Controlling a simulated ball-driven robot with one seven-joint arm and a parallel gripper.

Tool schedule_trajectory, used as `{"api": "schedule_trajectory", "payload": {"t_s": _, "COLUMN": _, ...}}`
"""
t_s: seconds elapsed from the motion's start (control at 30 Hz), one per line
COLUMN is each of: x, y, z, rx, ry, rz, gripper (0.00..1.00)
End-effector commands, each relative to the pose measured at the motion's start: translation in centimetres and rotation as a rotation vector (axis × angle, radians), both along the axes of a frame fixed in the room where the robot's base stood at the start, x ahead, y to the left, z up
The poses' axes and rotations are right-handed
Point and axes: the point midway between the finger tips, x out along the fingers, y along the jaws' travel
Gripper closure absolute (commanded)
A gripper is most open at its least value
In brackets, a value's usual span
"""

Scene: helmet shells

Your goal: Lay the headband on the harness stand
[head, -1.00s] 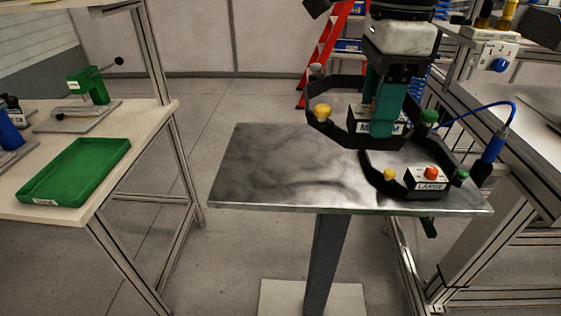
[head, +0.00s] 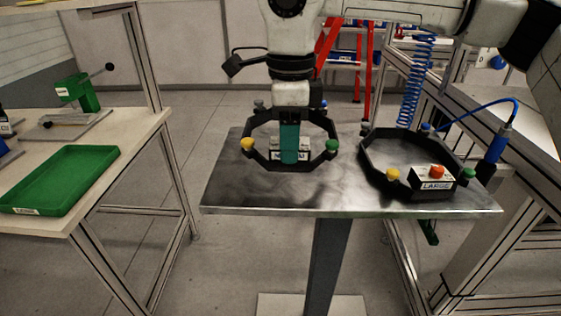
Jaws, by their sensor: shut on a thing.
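A black octagonal headband (head: 314,160) with yellow, green, blue and grey knobs hangs from my gripper (head: 289,158). The gripper's teal fingers are shut at its white label block, whose lettering is partly covered. The headband is over the left-middle part of a metal-topped stand (head: 240,190) on one post; I cannot tell whether it touches the top. A second black octagonal headband (head: 375,179), with a block marked LARGE and an orange button, lies on the right of the same top. No label tells which thing is the harness stand.
A bench at left holds a green tray (head: 60,180) and a green lever tool (head: 83,95). A framed workbench stands close at right, with a blue cable (head: 497,143) beside the top's right edge. A red ladder (head: 367,75) is behind. The top's front-left is bare.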

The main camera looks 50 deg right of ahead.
Motion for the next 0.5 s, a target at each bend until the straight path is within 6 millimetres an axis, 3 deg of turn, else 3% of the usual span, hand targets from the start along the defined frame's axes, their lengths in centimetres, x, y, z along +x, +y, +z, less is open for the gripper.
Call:
{"api": "schedule_trajectory", "payload": {"t_s": 0.27, "x": 1.4, "y": 0.2, "z": -1.7, "rx": 0.001, "ry": 0.001, "rz": 0.001, "gripper": 0.86}}
{"api": "schedule_trajectory", "payload": {"t_s": 0.5, "x": 1.8, "y": 0.2, "z": -4.8, "rx": 0.002, "ry": 0.001, "rz": 0.001, "gripper": 0.86}}
